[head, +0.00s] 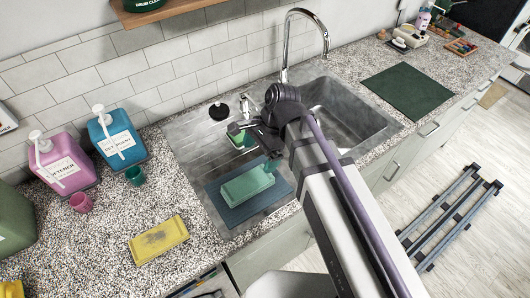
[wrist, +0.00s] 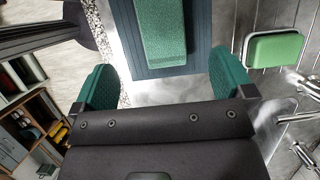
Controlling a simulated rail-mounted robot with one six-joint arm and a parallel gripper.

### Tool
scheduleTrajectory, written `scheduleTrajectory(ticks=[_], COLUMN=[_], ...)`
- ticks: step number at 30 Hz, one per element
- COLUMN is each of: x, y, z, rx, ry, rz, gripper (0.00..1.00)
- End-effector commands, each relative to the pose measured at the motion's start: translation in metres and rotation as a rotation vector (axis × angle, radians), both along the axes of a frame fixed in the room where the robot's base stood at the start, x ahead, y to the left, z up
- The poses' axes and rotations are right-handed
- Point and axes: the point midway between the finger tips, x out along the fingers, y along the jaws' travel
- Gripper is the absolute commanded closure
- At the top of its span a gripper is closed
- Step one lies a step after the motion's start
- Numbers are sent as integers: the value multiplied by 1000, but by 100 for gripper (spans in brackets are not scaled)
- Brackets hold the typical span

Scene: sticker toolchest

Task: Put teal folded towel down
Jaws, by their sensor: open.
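The teal folded towel (head: 247,184) lies flat on a dark blue ribbed mat (head: 228,212) at the front left of the sink unit. In the wrist view the towel (wrist: 160,22) shows at the top centre, lying on the mat (wrist: 187,60). My gripper (head: 257,148) is open above the sink unit, just behind the towel in the head view. In the wrist view its two green fingers stand wide apart with nothing between the tips (wrist: 163,72), and the towel lies apart from them.
A green sponge (wrist: 273,48) lies close to the right finger. The sink basin (head: 345,112) and tap (head: 285,55) are behind my arm. A dark green mat (head: 407,90) is clear.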

Motion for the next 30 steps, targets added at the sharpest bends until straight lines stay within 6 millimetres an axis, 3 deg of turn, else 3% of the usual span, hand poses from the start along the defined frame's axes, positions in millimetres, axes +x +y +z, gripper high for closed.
scheduleTrajectory(ticks=[3, 5, 8, 12, 15, 19, 30], x=[0, 2, 8, 6, 0, -1, 0], y=[-3, -19, -76, -173, -216, -231, -222], z=[-2, -3, -8, -14, -15, -15, -18], rx=[0, -1, -27, -113, -163, -180, -174], ry=[-8, -43, -170, -323, -358, -365, -367], rz=[9, 53, 232, 599, 796, 884, 901], gripper=[0, 0, 0, 0, 0, 0, 0])
